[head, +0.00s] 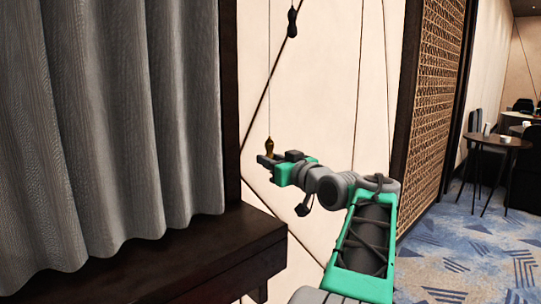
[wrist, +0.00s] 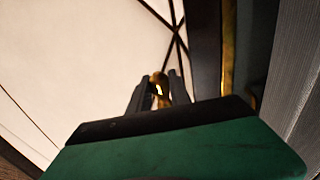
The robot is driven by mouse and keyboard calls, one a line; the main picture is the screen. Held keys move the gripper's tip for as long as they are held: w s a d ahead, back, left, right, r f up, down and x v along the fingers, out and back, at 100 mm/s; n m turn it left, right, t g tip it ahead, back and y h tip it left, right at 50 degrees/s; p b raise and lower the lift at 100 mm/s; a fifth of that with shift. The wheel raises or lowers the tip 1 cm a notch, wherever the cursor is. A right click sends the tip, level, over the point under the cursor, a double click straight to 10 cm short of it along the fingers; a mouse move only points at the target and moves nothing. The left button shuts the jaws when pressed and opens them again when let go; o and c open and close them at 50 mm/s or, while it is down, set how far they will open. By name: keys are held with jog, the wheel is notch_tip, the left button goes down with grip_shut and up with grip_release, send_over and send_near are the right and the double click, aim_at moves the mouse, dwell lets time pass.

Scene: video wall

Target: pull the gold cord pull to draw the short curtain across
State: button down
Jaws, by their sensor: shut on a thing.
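The gold cord pull (head: 270,146) hangs on a thin cord in front of the cream wall panel in the head view. My gripper (head: 266,158) is at its lower part, with the gold top showing above the fingers. In the wrist view the gold pull (wrist: 158,78) sits between the two fingers of my gripper (wrist: 160,92), which are shut on it. The short grey curtain (head: 120,120) hangs in folds at the left, over a dark wood ledge. Its right edge reaches the dark post. The lower part of the pull is hidden by the fingers.
A second, dark pull (head: 292,22) hangs higher up on another cord. The dark wooden ledge (head: 190,262) juts out below the curtain, left of my arm. A lattice screen (head: 432,105) stands right. A round table (head: 498,142) and chairs are farther back on patterned carpet.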

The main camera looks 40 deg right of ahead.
notch_tip(320, 180, down, 5)
jog(key=shift+r+b, duration=0.1)
jog(key=shift+b, duration=1.05)
jog(key=c, duration=1.5)
grip_release()
jog(key=shift+f, duration=0.2)
jog(key=o, duration=0.3)
jog(key=shift+r, duration=0.3)
jog(key=s, duration=0.5)
jog(key=s+a, duration=0.1)
jog(key=s, duration=0.1)
jog(key=shift+s+p, duration=0.4)
